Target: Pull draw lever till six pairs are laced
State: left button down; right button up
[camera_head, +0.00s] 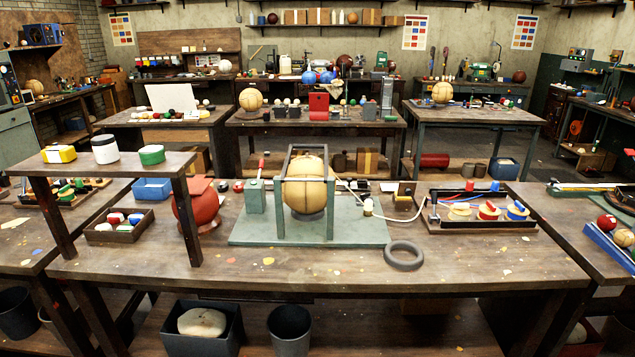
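A tan leather ball (305,196) sits inside a grey-green upright frame (331,208) on a green base plate (358,232) at the middle of the table. Just left of it stands a green box (255,197) with a thin upright lever (261,167) tipped in red, which looks like the draw lever. A pale cord (375,211) runs from near the ball to the right, past a small white-capped bottle (368,206). The lacing on the ball is too small to count. Neither of my grippers shows in the head view.
A dark grey ring (404,256) lies right of the plate. A tray (478,225) with coloured spools stands behind it. A red ball (199,203) on a stand and a raised wooden shelf (116,169) with paint pots are on the left. The table front is mostly clear.

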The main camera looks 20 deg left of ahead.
aim_at(261, 164)
jog(key=i+u, duration=0.35)
jog(key=i, duration=0.95)
